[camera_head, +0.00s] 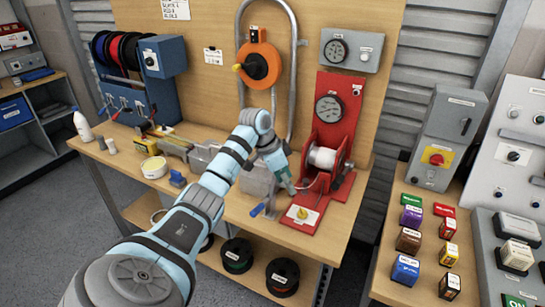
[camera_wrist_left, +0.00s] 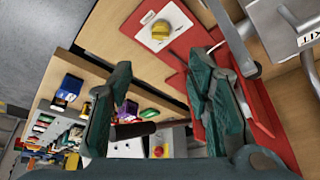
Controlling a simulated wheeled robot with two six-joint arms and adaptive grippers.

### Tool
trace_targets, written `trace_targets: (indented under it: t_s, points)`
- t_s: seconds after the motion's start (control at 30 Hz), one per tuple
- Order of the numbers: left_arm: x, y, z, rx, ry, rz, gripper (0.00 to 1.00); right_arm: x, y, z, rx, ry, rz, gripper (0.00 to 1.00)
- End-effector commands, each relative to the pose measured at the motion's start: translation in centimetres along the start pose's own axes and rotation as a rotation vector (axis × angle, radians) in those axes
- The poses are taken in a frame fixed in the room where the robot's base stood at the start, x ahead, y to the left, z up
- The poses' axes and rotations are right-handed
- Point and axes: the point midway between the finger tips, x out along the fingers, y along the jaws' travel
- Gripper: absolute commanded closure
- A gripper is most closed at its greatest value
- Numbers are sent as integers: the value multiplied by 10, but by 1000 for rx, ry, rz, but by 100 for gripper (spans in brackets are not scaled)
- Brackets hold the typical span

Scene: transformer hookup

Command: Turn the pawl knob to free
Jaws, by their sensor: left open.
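The pawl knob (camera_head: 302,213) is a yellow knob on a white plate at the front of the red winch base. It also shows at the top of the left wrist view (camera_wrist_left: 159,31). My left gripper (camera_head: 290,187) is above and behind the knob, beside the winch drum, and apart from the knob. In the left wrist view its dark green fingers (camera_wrist_left: 157,100) are spread wide. A dark cylindrical handle (camera_wrist_left: 132,130) shows between them; I cannot tell whether they touch it. The knob lies outside the finger gap. My right gripper is not in view.
The red winch (camera_head: 330,130) carries a white drum (camera_head: 321,157) and a round gauge. A blue-handled lever (camera_head: 257,210) stands left of the knob plate. Several coloured blocks (camera_head: 408,241) sit on the right-hand bench. The bench's front edge runs close before the plate.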

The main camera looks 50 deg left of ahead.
Motion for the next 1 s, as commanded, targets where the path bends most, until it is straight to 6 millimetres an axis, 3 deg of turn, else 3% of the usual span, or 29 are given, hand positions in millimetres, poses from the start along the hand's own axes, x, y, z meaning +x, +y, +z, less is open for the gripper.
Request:
trace_targets:
  t_s: [0.1, 0.4, 0.9, 1.0]
  points:
    - [30, 21, 13, 13, -50, -14, 55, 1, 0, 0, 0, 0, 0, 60]
    - [89, 77, 50, 32, -134, -62, 55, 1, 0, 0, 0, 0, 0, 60]
    - [150, 187, 131, -41, -166, -119, 55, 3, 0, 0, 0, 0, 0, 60]
    - [168, 199, 150, -88, -167, -130, 55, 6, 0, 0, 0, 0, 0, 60]
